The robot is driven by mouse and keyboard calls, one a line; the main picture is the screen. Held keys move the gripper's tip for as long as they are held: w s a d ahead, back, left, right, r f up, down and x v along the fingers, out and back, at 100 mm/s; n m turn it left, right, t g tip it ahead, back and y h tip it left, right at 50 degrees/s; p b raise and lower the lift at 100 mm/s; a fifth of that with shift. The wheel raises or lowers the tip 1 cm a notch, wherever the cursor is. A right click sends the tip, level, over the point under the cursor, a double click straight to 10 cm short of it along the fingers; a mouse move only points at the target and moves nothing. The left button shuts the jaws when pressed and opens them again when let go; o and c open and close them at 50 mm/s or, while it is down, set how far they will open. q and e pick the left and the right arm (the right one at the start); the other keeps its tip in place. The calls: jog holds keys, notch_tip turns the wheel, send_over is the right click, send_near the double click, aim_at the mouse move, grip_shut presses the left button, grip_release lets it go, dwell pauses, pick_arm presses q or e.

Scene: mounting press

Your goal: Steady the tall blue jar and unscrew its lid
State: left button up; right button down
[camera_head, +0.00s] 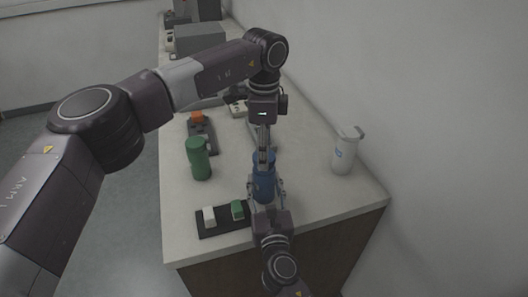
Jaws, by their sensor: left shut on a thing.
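The tall blue jar (264,186) stands upright near the front of the light worktop. My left gripper (264,156) comes down from above and is shut on the jar's top, at the lid; the fingers cover much of the lid, and I cannot tell whether it is loose. My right gripper (266,189) reaches in from the front edge. Its fingers lie along both sides of the jar's body and appear to be shut on it.
A green jar (198,158) stands to the left. A dark tray (222,222) with a white block (209,215) and a green block (238,209) lies at the front left. An orange item (197,117) sits farther back.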

pick_arm(q)
jog(key=shift+r, duration=2)
pick_arm(e)
jog(key=c, duration=1)
grip_release()
jog(key=shift+c, duration=0.2)
